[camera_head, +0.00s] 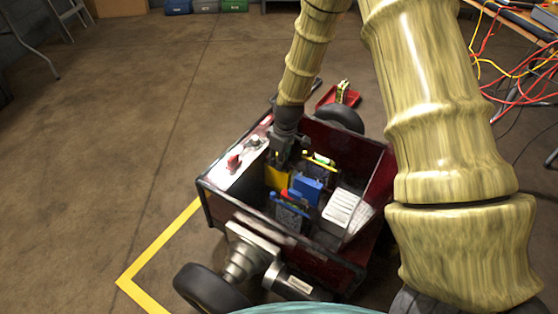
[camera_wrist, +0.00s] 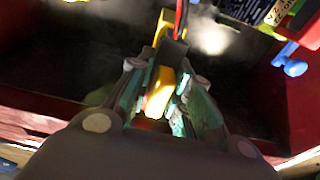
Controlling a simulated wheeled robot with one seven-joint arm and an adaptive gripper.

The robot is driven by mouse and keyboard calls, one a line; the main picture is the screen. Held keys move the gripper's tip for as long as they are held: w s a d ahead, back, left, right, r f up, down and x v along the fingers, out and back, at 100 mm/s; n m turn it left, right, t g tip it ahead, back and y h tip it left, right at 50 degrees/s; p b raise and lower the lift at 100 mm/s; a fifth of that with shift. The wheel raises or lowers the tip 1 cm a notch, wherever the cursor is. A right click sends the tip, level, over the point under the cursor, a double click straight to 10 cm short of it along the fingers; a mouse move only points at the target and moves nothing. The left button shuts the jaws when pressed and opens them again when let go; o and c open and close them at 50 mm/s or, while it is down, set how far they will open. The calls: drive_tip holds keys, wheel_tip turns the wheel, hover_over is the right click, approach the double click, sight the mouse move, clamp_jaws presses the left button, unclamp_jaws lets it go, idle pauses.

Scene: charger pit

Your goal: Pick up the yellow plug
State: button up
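The yellow plug (camera_wrist: 160,92) shows in the wrist view between the two fingers of my gripper (camera_wrist: 158,88), with a dark part and a red cable above it. The fingers are drawn close together, with their teal pads against or very near its sides. In the head view, the yellow plug (camera_head: 277,178) is inside the dark red cart bin, just below my gripper (camera_head: 282,162), which points down. The lower part of the plug is partly hidden by a blue piece and a red piece. I cannot tell whether it is lifted off anything.
The bin (camera_head: 217,196) has raised walls around my gripper. Inside are a blue block (camera_head: 307,188), dark sockets (camera_head: 289,214) and a white ribbed block (camera_head: 345,211). A red tray (camera_head: 339,98) lies behind the cart. Cables (camera_head: 500,65) hang at the right. Floor is open at left.

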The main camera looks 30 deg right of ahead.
clamp_jaws()
drive_tip(key=shift+r, duration=0.1)
wheel_tip(320, 180, up, 10)
drive_tip(key=p, duration=0.5)
drive_tip(key=shift+f, duration=0.25)
drive_tip(key=shift+f+p, duration=0.3)
drive_tip(key=shift+f, duration=1.65)
drive_tip(key=shift+d, duration=0.15)
